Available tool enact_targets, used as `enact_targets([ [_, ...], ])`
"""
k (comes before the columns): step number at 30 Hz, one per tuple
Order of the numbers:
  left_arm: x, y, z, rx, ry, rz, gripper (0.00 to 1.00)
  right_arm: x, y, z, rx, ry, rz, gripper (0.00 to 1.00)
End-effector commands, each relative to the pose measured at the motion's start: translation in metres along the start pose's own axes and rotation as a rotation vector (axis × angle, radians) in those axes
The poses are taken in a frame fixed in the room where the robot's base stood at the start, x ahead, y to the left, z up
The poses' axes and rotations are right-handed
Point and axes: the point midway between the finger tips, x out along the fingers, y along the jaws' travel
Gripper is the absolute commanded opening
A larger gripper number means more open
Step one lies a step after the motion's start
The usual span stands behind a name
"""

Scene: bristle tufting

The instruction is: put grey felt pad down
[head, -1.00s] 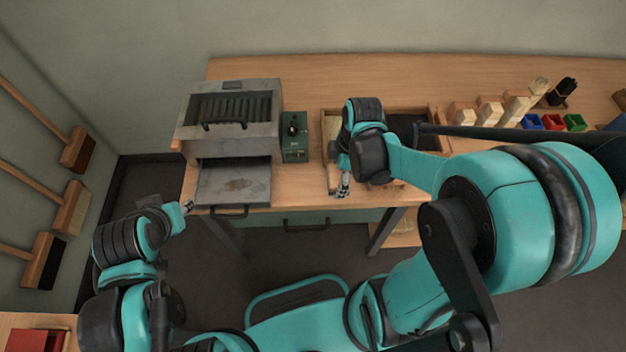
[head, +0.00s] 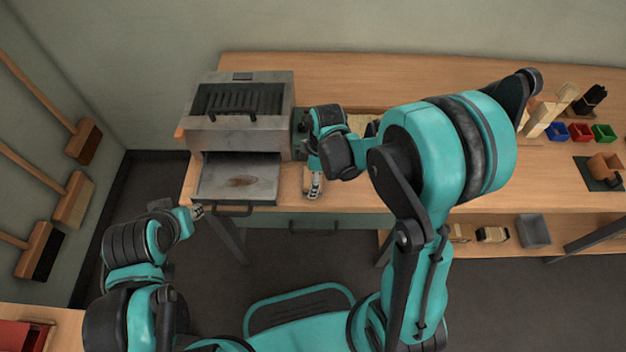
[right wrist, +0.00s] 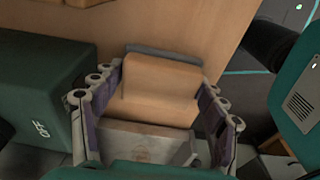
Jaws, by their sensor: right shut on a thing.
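In the right wrist view, a wooden block with a grey strip along its far edge, which looks like the grey felt pad (right wrist: 163,52), sits between the fingers of my right gripper (right wrist: 158,112). The fingers are shut on it. In the head view, my right gripper (head: 314,190) is over the table's front edge, just right of the pulled-out metal tray; the pad cannot be made out there. My left gripper (head: 197,212) is by the tray's front left corner, too small to tell open or shut.
A grey metal oven-like machine (head: 240,110) stands at the table's left, its stained tray (head: 225,185) out. A green box marked OFF (right wrist: 35,105) is close left of my right gripper.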

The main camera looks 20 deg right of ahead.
Motion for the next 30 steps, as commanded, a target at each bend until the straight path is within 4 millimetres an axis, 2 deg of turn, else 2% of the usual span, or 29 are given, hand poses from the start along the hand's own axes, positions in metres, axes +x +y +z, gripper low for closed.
enact_targets([
  [9,0.002,0.000,0.001,0.000,0.000,0.000,0.32,0.003,0.000,0.001,0.000,0.000,0.000,0.31],
  [10,0.002,0.000,0.001,0.000,0.000,0.000,0.32,0.003,0.000,0.001,0.000,0.000,0.000,0.75],
  [12,0.001,0.000,0.001,0.000,0.000,0.000,0.32,0.002,0.000,0.001,0.000,0.000,0.000,0.93],
  [23,0.000,0.000,0.000,0.000,0.000,0.000,0.32,0.000,0.000,0.000,0.000,0.000,0.000,0.93],
  [26,-0.005,0.000,-0.004,0.000,0.000,0.000,0.32,-0.009,0.000,0.000,0.000,0.000,0.000,0.93],
  [30,-0.015,0.000,-0.011,0.000,0.000,0.000,0.32,-0.036,-0.001,0.000,0.001,0.000,0.000,0.93],
])
